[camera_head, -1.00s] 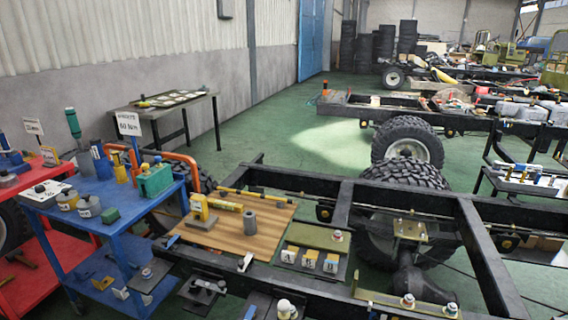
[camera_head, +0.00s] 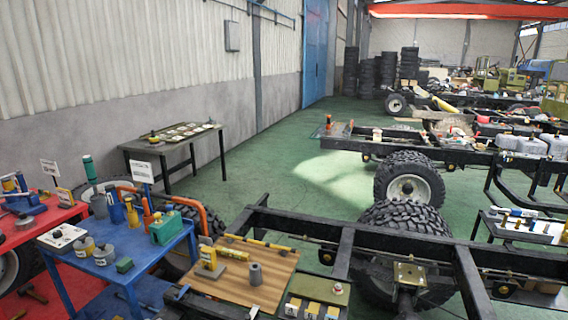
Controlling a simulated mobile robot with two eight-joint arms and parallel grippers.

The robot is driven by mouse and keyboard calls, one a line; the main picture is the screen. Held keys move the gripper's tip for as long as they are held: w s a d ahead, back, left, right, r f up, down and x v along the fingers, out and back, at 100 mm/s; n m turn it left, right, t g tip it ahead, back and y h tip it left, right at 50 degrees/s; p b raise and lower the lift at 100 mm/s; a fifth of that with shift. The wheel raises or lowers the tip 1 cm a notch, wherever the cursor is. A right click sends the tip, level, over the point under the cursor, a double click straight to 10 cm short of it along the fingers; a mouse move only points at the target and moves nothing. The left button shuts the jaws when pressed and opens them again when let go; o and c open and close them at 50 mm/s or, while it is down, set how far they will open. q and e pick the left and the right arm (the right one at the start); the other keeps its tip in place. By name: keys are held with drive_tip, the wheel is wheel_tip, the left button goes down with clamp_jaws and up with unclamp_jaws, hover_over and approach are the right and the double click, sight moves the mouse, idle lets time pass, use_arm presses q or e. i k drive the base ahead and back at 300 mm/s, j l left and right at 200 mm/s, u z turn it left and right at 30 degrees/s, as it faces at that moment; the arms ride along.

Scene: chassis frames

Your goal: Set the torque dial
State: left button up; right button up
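I cannot tell for certain which thing carries the torque dial. A white box (camera_head: 62,237) with dark marks on top lies at the near left of the blue cart (camera_head: 135,277). A yellow and black bar (camera_head: 257,243) lies along the board's far edge. A white sign (camera_head: 141,171) stands at the back of the blue cart; its text is too small to read now. Neither gripper is in view.
The blue cart also holds a green box (camera_head: 165,228), grey pots (camera_head: 104,255) and a small green block (camera_head: 124,265). A red cart (camera_head: 30,230) stands left. A black chassis frame (camera_head: 400,241) fills the right. Green floor (camera_head: 270,165) is open behind.

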sight(57, 233)
drive_tip(key=u, duration=1.55)
drive_tip(key=i+j, duration=0.2)
drive_tip(key=i, duration=0.4)
drive_tip(key=i+j, duration=0.2)
drive_tip(key=i, duration=0.4)
drive_tip(key=i+j, duration=0.2)
drive_tip(key=i, duration=0.45)
drive_tip(key=i+j, duration=0.15)
drive_tip(key=i, duration=0.45)
drive_tip(key=i+j+u, duration=0.1)
drive_tip(key=i, duration=0.5)
drive_tip(key=i+j, duration=0.25)
drive_tip(key=i, duration=0.35)
